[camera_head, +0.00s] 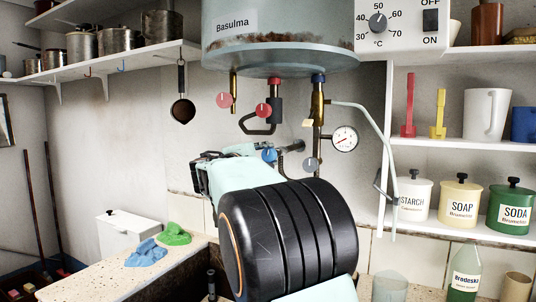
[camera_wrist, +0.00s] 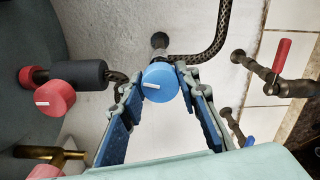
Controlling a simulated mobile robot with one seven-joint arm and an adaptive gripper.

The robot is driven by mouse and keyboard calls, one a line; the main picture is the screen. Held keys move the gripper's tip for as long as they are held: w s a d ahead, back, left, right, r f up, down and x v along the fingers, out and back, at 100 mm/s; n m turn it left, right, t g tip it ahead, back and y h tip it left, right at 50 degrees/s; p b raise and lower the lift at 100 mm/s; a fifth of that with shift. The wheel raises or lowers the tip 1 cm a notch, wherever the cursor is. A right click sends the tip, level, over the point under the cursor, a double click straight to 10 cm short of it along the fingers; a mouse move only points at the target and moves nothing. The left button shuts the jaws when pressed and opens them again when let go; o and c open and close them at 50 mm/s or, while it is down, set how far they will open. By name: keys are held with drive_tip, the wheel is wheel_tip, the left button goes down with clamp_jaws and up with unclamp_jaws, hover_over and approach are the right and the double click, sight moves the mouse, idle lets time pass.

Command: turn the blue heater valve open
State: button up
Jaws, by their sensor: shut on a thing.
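The blue heater valve (camera_wrist: 160,82) is a round knob with a short white mark, on a pipe fitting at the wall. It also shows in the head view (camera_head: 269,155), below the heater tank (camera_head: 285,35) and partly behind my arm. My gripper (camera_wrist: 157,84) has one finger on each side of the knob, with the tips shut on it. The white mark lies near level in the wrist view. In the head view my arm hides most of the gripper.
Red knobs (camera_head: 263,110) (camera_head: 224,100), a grey knob (camera_head: 311,164) and a gauge (camera_head: 344,138) sit on pipes close by. The wrist view shows a red lever (camera_wrist: 282,54) and a blue lever (camera_wrist: 249,141) at right. Shelves with jars (camera_head: 460,200) stand at right.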

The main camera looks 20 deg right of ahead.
drive_tip(key=shift+n+p, duration=0.4)
drive_tip(key=shift+n, duration=0.8)
drive_tip(key=o, duration=1.2)
drive_tip(key=shift+c, duration=0.2)
drive_tip(key=shift+s+a, duration=0.1)
drive_tip(key=shift+a, duration=0.05)
drive_tip(key=v, duration=1.1)
drive_tip(key=shift+s+a, duration=0.25)
